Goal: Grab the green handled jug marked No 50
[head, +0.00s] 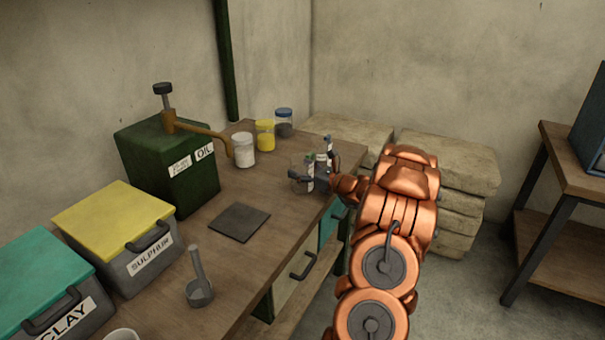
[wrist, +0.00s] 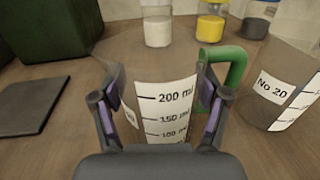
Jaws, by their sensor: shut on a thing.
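A clear jug (wrist: 165,105) with a white scale reading 200 ml, 150 and 100 stands between my gripper's fingers in the wrist view. A green handle (wrist: 236,62) shows at its right, partly behind the right finger. A label at its left edge is mostly hidden, so its number cannot be read in full. My gripper (wrist: 160,103) is shut on this jug, with one finger pad on each side. In the head view my gripper (head: 312,178) is at the jugs near the bench's right end. I cannot tell whether the jug is off the bench.
A second jug (wrist: 273,90), marked No 20, stands close at the right. White (head: 243,150), yellow (head: 265,135) and blue-lidded (head: 284,122) jars stand behind. A dark flat plate (head: 239,222) and the green oil box (head: 170,165) are to the left on the bench.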

